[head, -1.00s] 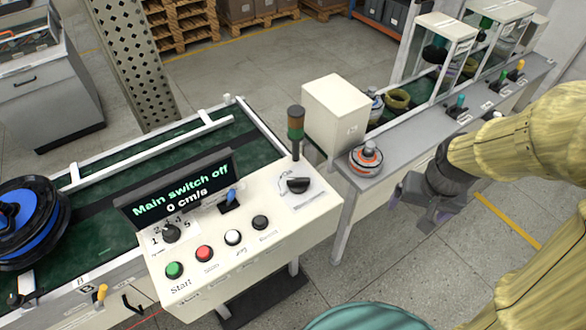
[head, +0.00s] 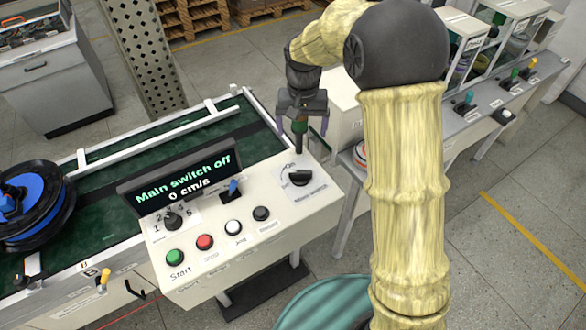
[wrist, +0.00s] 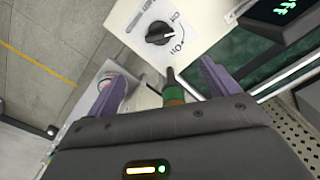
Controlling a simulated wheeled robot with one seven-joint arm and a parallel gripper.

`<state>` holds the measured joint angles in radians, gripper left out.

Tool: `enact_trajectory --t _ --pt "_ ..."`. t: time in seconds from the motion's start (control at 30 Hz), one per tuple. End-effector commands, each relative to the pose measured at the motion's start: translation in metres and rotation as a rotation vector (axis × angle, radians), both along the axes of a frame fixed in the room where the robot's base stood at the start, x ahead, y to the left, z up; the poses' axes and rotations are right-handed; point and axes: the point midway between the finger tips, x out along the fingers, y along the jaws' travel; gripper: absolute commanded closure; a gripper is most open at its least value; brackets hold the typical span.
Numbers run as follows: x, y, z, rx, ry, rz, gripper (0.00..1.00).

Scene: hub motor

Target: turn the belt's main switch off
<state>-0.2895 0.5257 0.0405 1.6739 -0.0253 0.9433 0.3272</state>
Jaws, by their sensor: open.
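The main switch (head: 300,178) is a black rotary knob on a white label at the right end of the white control panel. It also shows in the wrist view (wrist: 159,33), with "Off" and "On" marks beside it. The display (head: 183,186) reads "Main switch off" and "0 cm/s". My gripper (head: 303,122) is open and empty, above and behind the knob near the signal lamp. In the wrist view its two purple fingers (wrist: 160,85) are spread apart, and the knob lies beyond them, untouched.
The signal lamp post (head: 299,132) stands behind the knob, close to my fingers. A blue-handled lever (head: 232,188) and several push buttons, including a red one (head: 205,241), sit on the panel. The conveyor belt (head: 105,240) carries a black and blue wheel (head: 25,213).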

Motion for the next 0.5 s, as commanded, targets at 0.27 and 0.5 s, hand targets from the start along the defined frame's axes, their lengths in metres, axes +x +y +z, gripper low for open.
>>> enact_trajectory --t 0.27,0.5 --pt "-0.001 0.001 -0.001 0.000 0.000 0.004 0.13" --pt "-0.002 0.002 -0.022 -0.001 0.003 0.005 0.13"
